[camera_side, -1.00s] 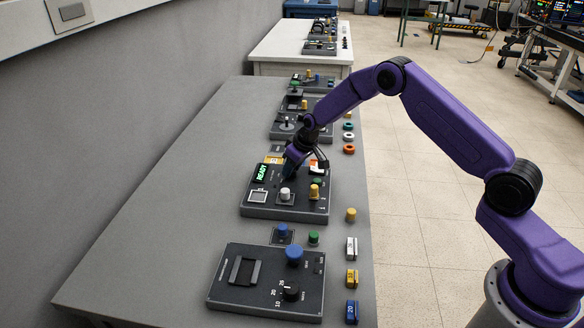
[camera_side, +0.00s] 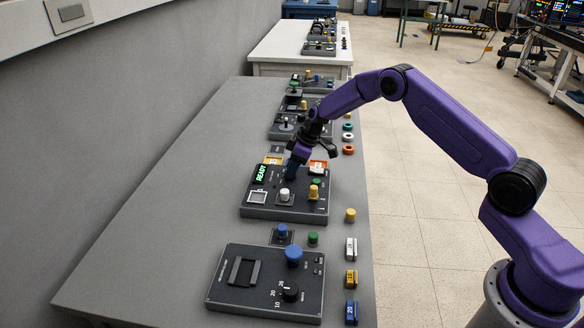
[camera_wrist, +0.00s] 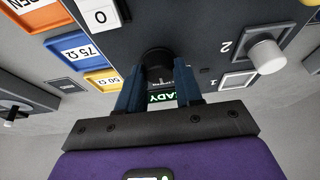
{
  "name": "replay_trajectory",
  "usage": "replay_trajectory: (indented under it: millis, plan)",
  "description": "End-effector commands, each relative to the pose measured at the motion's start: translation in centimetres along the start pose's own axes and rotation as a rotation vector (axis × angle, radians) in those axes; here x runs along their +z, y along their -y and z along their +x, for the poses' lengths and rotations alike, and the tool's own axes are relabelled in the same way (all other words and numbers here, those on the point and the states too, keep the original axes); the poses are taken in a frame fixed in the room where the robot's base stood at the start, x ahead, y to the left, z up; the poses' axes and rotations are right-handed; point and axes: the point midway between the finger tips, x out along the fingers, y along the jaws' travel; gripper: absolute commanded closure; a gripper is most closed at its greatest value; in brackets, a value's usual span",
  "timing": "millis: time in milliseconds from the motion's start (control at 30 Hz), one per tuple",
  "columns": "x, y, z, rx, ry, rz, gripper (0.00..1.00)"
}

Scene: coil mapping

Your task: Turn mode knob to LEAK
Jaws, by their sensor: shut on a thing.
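The device panel with the mode knob (camera_side: 262,196) is a dark box in the middle of the bench, with a lit green READY display (camera_side: 261,172) at its left. The black mode knob (camera_wrist: 158,58) shows in the wrist view between my gripper's blue fingertips (camera_wrist: 158,78). My gripper (camera_side: 291,172) points down at the panel's upper part and is shut on the knob. The fingers and the wrist hide the knob in the side view. The knob's pointer and its LEAK mark are not readable.
The panel also bears a white knob (camera_side: 285,194) in a square frame and a yellow knob (camera_side: 314,191). Coloured tiles, among them a blue 75 Ω tile (camera_wrist: 75,51), lie beyond it. Another panel with a blue knob (camera_side: 294,255) stands in front. The bench's left side is clear.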

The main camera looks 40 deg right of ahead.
Motion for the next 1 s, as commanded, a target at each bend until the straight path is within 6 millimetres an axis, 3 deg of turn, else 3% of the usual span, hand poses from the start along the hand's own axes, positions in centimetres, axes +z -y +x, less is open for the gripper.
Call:
replay_trajectory:
  millis: [433,467,500,533,833,1000]
  plan:
    - [0.1,0.0,0.0,-0.005,0.002,-0.008,0.96]
    - [0.1,0.0,0.0,-0.005,0.002,-0.008,0.55]
    - [0.1,0.0,0.0,-0.004,0.002,-0.008,0.42]
    - [0.1,0.0,0.0,-0.004,0.002,-0.008,0.40]
    - [0.0,0.0,-0.1,-0.003,0.001,-0.007,0.40]
    - [0.0,-0.1,-1.4,-0.002,0.000,-0.007,0.40]
